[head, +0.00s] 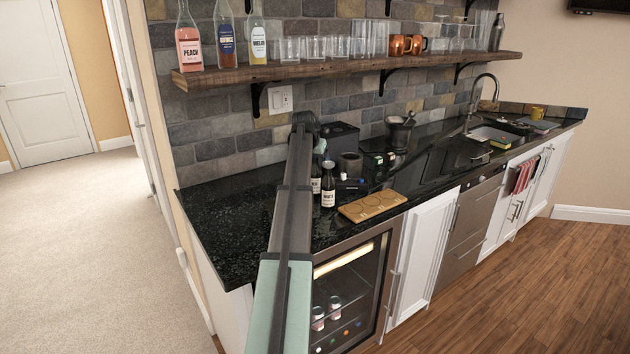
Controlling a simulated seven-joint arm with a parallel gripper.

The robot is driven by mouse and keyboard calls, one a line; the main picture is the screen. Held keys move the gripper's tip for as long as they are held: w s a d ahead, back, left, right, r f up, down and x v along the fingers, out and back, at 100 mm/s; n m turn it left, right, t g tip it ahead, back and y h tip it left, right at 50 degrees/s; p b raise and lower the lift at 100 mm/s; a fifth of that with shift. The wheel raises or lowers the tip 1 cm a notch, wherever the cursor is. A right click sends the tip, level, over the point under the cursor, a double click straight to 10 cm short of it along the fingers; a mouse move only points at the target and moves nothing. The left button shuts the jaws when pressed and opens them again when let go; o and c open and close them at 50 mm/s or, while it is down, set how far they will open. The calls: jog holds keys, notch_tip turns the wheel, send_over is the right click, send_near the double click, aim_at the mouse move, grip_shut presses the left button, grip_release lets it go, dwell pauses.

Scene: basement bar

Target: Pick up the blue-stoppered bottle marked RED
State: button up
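Two small dark bottles with white labels stand close together on the black counter (235,222), just right of my arm. The front bottle (328,188) is upright and shows most of its body. The back bottle (316,178) is partly covered by my arm and the front bottle. Their labels are too small to read surely, and I cannot make out a blue stopper, so I cannot tell whether either is the one marked RED. My arm rises from the bottom centre across the counter's left part. My gripper's fingers do not show.
A wooden board (372,206) lies right of the bottles. A dark cup (350,164), black box (340,136) and mortar (400,130) stand behind. The wall shelf (345,66) overhangs the counter's back, bearing syrup bottles (188,45) and glasses. The counter's left end is clear.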

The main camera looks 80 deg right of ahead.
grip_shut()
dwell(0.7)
